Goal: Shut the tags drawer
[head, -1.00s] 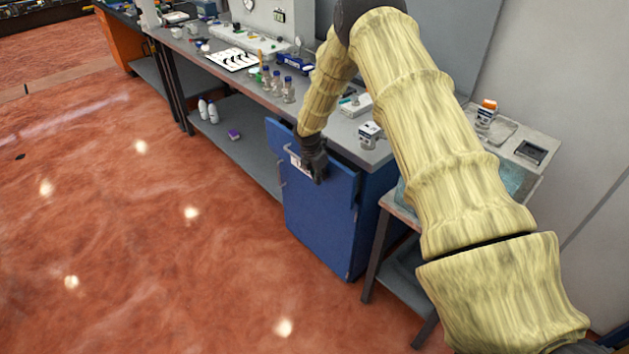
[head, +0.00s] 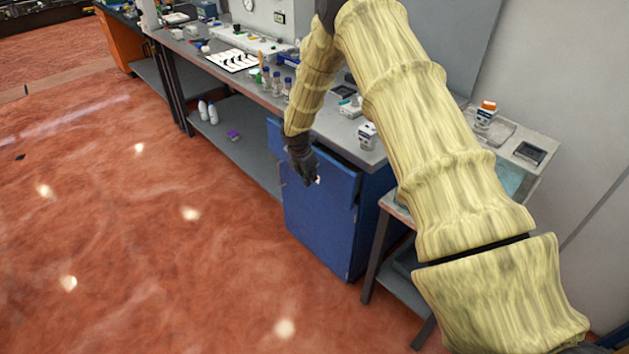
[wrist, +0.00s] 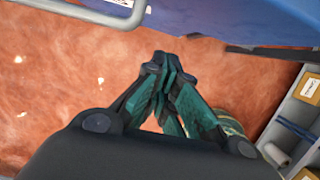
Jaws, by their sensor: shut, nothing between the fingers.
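The blue drawer unit (head: 320,225) stands under the bench. Its upper front (head: 338,182) sticks out from the bench, with a dark gap behind its top edge. My gripper (head: 316,181) is in front of this blue front, near its upper part, and hides some of it. In the wrist view, a blue front (wrist: 225,22) with a grey bar handle (wrist: 98,14) lies along the top. My gripper's fingertips (wrist: 161,62) are together and empty, apart from the handle in that picture. Part of a white label shows at the top edge. I cannot read which drawer this is.
A grey divided tray (wrist: 283,124) with boxes shows at the right of the wrist view. A side table (head: 548,172) stands to the right. The red floor (head: 150,250) in front is clear.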

